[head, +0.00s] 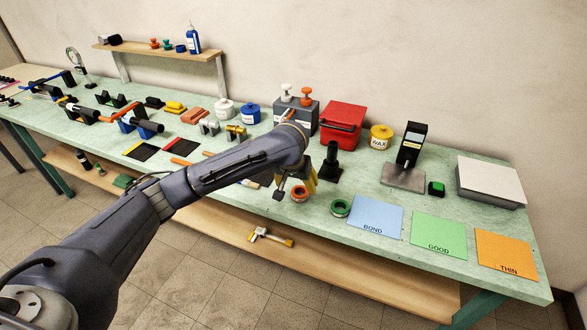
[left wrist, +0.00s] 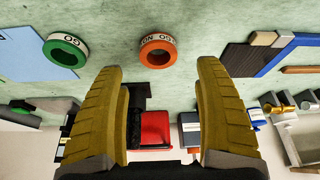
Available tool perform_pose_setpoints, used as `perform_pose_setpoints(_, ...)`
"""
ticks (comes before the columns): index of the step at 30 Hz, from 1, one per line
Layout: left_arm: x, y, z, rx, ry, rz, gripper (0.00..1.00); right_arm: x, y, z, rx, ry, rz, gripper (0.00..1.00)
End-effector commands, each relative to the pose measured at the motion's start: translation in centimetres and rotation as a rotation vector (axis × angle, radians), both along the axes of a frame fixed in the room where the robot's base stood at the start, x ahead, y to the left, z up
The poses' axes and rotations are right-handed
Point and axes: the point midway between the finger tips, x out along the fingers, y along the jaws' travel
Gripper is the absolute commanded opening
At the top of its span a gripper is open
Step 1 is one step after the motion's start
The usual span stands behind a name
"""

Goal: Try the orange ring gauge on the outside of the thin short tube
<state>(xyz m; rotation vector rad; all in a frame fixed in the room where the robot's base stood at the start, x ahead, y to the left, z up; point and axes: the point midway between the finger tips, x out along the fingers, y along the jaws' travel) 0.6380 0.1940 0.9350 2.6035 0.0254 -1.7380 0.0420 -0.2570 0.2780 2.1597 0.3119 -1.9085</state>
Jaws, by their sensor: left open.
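The orange ring gauge (head: 299,199) lies flat on the green bench near its front edge. In the left wrist view the orange ring (left wrist: 158,66) sits between and beyond my fingertips, with a white "NO GO" label on its side. My left gripper (head: 296,186) is open and empty, just above and behind the ring; its yellow fingers (left wrist: 160,72) straddle the ring's line without touching it. Black tubes (head: 145,126) rest on supports at the left of the bench; I cannot tell which is the thin short one. My right gripper is out of view.
A green ring (head: 341,214) marked "GO" lies right of the orange one. A black post (head: 331,160) and a red box (head: 343,122) stand behind. Blue (head: 375,213), green (head: 438,234) and orange (head: 505,250) mats lie to the right. My left arm covers part of the bench.

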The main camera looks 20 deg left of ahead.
Motion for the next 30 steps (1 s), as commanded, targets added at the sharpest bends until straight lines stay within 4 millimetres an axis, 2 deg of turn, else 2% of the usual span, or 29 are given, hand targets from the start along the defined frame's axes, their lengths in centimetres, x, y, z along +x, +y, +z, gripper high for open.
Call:
perform_pose_setpoints(1, -0.4, 0.0, 1.2, 0.002, -0.004, -0.004, 0.71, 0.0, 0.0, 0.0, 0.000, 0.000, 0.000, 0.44)
perform_pose_setpoints(6, -1.6, 0.0, 4.3, 0.002, -0.005, -0.002, 0.71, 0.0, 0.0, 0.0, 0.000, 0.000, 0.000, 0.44)
perform_pose_setpoints(15, -3.3, 0.0, 8.0, 0.001, -0.002, -0.001, 0.71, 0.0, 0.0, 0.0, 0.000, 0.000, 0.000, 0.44)
perform_pose_setpoints(23, -3.9, -0.1, 9.5, 0.000, -0.001, -0.001, 0.71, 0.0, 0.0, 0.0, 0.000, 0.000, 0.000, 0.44)
perform_pose_setpoints(30, -4.2, -0.4, 9.4, -0.002, 0.000, -0.013, 0.71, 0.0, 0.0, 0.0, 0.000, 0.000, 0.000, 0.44)
